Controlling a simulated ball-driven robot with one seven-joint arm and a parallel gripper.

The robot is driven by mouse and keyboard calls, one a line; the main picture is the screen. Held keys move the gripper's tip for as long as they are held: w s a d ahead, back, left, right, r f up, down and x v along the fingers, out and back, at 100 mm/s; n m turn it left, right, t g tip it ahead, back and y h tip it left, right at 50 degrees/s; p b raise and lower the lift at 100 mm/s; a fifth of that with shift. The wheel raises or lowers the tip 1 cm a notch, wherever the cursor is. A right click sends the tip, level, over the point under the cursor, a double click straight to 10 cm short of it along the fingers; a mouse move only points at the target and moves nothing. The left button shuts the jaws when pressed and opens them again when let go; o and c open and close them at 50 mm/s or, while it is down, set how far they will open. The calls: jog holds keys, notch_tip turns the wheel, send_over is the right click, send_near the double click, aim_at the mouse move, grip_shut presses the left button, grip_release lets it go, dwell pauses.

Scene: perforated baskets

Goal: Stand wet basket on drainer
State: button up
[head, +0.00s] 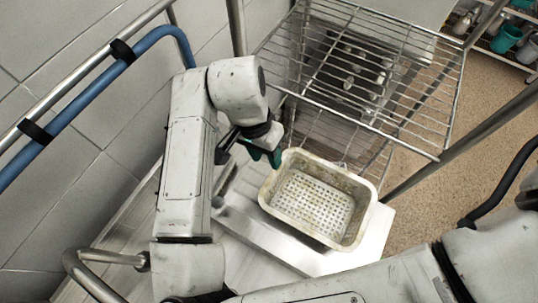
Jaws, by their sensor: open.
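One pale, off-white perforated basket (311,199) sits on a metal ledge, its open top facing up and its base dotted with holes. The drainer appears to be the wire rack (385,62) standing behind and above the basket. My gripper (266,158) has dark green fingers and is beside the basket's upper left corner. It is open and holds nothing that I can see. Whether a fingertip touches the rim I cannot tell. My forearm partly hides the gripper.
The metal ledge (290,258) extends below and left of the basket. A blue hose (95,88) and metal rail run along the tiled wall at left. Slanting metal posts (468,148) stand right of the rack. A shelf with teal containers (506,38) is at far upper right.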

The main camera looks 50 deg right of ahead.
jog(key=shift+v, duration=2)
